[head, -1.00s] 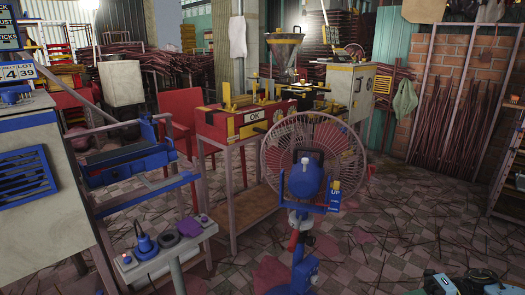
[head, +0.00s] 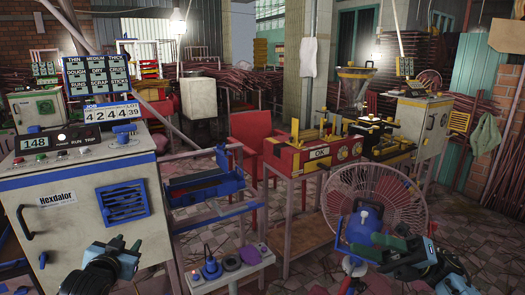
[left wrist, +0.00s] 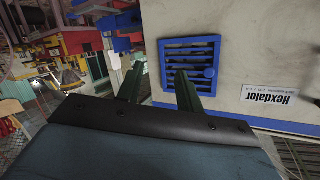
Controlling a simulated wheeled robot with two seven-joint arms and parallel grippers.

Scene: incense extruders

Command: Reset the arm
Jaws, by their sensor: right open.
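My left gripper (head: 137,244) is low at the left of the head view, in front of the pale Hexdalor cabinet (head: 72,222). In the left wrist view its two dark green fingers (left wrist: 159,72) stand apart with nothing between them. The cabinet's blue vent (left wrist: 190,50) shows beyond the fingers. My right gripper (head: 380,243) is at the lower right, open, in front of the blue-hubbed fan (head: 415,195). Its fingers point left and overlap the fan's lower part. I see nothing held in it.
A small low bench (head: 218,276) with a blue plug-like part and round pieces stands between my grippers. Behind it are a blue-railed frame (head: 205,188) and a red press table (head: 283,157). Tiled floor shows at the right.

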